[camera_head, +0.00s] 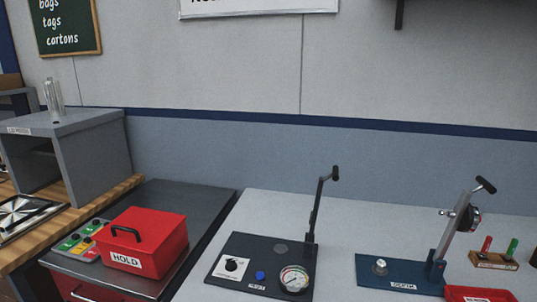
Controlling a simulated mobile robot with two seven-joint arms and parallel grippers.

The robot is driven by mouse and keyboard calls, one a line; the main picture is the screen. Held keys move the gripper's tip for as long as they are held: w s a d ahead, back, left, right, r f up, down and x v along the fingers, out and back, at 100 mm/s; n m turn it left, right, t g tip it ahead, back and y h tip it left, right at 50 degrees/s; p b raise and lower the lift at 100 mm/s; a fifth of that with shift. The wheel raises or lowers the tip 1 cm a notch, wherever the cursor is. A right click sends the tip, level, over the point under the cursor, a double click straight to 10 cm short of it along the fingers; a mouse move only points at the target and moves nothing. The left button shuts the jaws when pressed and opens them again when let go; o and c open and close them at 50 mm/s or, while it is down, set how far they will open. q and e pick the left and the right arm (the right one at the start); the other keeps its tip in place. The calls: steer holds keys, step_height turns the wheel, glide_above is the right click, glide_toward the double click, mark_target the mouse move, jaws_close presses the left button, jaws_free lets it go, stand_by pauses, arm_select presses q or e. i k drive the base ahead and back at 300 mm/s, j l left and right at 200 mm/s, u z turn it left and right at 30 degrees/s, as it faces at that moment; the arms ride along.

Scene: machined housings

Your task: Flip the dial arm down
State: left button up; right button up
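A blue fixture base (400,274) labelled DEPTH stands on the light bench at the right. A grey arm (452,232) rises from its right end and leans up to the right, with a black handle (486,185) on top. A round dial (470,219) sits on the arm's right side, seen nearly edge-on. A small metal part (380,266) sits on the base, left of the arm. Neither of my grippers is in view.
Left of it is a dark fixture (243,258) with a gauge (294,279) and an upright black lever (317,210). A red HOLD box (146,243) is farther left.

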mark_target(465, 216)
steer(key=z, duration=1.3)
steer(key=i+l+u, duration=0.15)
steer(key=l, duration=0.8)
steer(key=i+l+u, duration=0.15)
steer(key=l, duration=0.8)
steer(key=i+l+u, duration=0.15)
steer(key=l, duration=0.85)
steer(key=i+l+u, duration=0.15)
steer(key=l, duration=0.85)
